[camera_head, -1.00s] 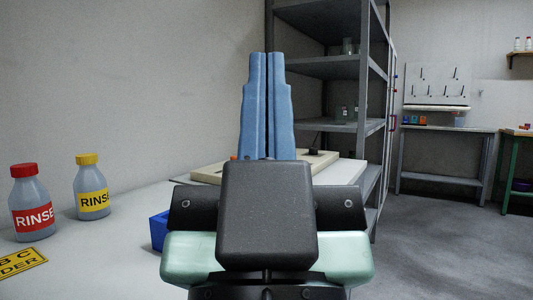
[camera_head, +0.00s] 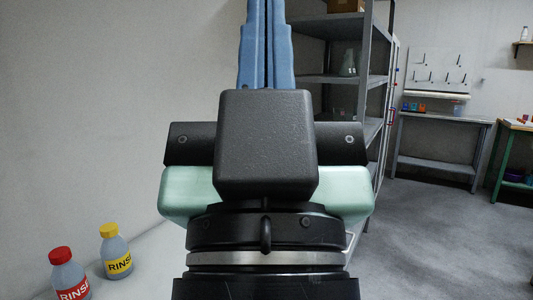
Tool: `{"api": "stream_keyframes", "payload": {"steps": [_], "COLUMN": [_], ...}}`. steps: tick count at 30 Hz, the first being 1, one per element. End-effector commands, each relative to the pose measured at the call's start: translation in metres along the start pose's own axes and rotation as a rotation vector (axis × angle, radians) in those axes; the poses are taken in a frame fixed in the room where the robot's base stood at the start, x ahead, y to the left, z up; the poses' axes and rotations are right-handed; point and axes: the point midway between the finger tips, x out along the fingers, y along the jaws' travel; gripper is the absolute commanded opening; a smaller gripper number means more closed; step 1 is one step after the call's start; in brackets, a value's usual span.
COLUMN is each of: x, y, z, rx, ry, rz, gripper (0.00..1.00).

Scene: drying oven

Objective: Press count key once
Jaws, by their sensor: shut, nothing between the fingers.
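My gripper (camera_head: 266,25) stands in the middle of the picture, with its two blue fingers pointing up and their tips at the top edge. The fingers are together with nothing between them. No count key can be made out. My gripper's dark body and wrist hide much of the middle of the view, including most of the bench.
A pale bench (camera_head: 150,270) is partly visible at lower left. It holds a red-capped rinse bottle (camera_head: 68,275) and a yellow-capped rinse bottle (camera_head: 116,252). A grey metal shelf (camera_head: 370,75) stands behind my gripper. Open grey floor (camera_head: 440,235) lies to the right.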

Motion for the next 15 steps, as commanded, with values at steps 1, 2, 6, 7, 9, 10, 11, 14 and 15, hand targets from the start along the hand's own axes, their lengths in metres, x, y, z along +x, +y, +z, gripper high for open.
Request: {"api": "stream_keyframes", "payload": {"steps": [1, 2, 6, 7, 9, 10, 11, 14, 15], "x": [0.027, 0.035, 0.07, 0.077, 0.095, 0.102, 0.108, 0.125, 0.129], "y": [0.0, 0.0, 0.0, 0.0, 0.0, 0.0, 0.0, 0.0, 0.0], "z": [-0.026, -0.033, -0.066, -0.073, -0.089, -0.096, -0.102, -0.118, -0.122], "rx": [0.0, 0.0, 0.0, 0.0, 0.0, 0.0, 0.0, 0.001, 0.001], "ry": [0.0, 0.0, 0.0, 0.0, 0.0, 0.0, 0.0, 0.0, 0.0], "rz": [0.0, 0.0, -0.001, -0.001, -0.001, -0.001, -0.001, -0.001, -0.001], "gripper": [0.0, 0.0, 0.0, 0.0, 0.0, 0.0, 0.0, 0.0, 0.0]}}
